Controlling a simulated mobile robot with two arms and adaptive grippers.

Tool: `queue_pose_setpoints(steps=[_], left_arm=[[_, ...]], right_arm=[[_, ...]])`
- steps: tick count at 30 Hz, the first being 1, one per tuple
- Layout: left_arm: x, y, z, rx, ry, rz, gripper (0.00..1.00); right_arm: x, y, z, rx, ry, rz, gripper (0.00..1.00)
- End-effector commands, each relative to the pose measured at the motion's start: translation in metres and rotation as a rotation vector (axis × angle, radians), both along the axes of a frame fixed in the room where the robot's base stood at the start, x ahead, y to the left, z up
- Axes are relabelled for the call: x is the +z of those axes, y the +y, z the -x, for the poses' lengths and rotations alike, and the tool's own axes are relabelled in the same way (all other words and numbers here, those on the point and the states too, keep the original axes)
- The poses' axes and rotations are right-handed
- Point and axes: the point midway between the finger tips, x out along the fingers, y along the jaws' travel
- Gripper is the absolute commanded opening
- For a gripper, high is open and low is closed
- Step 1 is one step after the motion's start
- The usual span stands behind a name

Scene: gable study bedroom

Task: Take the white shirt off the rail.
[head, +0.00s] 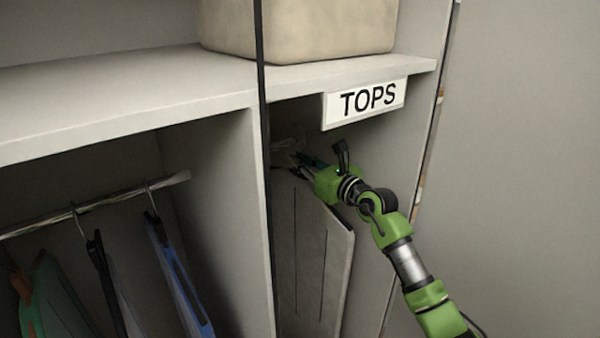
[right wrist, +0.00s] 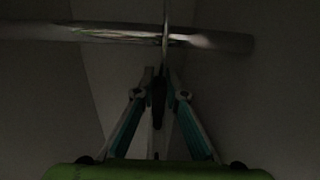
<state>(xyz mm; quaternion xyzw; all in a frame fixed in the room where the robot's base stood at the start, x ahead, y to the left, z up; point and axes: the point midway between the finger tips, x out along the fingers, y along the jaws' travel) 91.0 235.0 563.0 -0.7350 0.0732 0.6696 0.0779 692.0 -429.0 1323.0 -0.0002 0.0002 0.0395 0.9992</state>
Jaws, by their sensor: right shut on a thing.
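The white shirt (head: 312,250), pale grey in the shade with dark vertical lines, hangs in the narrow compartment under the TOPS sign. My right gripper (head: 297,158) reaches into that compartment at the top of the shirt. In the right wrist view its fingers (right wrist: 160,76) are shut on the dark neck of the shirt's hanger, just below the hook (right wrist: 166,22). The hook crosses the rail (right wrist: 95,33); whether it bears on the rail I cannot tell. The shirt's left edge is hidden by a dark upright. My left gripper is not in view.
The TOPS sign (head: 365,101) hangs from the shelf edge just above my right wrist. A beige bin (head: 320,28) stands on the shelf. A divider (head: 215,190) parts this compartment from the left one, where several garments hang on another rail (head: 120,199).

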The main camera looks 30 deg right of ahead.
Motion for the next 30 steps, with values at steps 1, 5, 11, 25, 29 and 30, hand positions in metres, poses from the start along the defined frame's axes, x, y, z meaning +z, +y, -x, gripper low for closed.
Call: queue_pose_setpoints(steps=[1, 5, 11, 25, 29, 30], left_arm=[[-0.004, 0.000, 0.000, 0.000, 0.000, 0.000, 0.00], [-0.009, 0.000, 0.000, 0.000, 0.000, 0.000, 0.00], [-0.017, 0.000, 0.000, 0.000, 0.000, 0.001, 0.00], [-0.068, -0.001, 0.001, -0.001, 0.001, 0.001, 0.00], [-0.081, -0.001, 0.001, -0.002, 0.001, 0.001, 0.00], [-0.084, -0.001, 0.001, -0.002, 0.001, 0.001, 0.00]], right_arm=[[0.005, 0.000, 0.000, 0.000, -0.007, -0.001, 0.00], [0.012, -0.001, 0.003, -0.002, -0.004, 0.001, 0.00], [0.011, -0.002, 0.019, -0.002, -0.005, 0.001, 0.00], [0.005, -0.008, 0.111, -0.002, -0.003, 0.006, 0.00], [0.006, -0.011, 0.139, -0.002, -0.003, 0.003, 0.00], [0.007, -0.012, 0.146, -0.002, -0.003, 0.004, 0.00]])
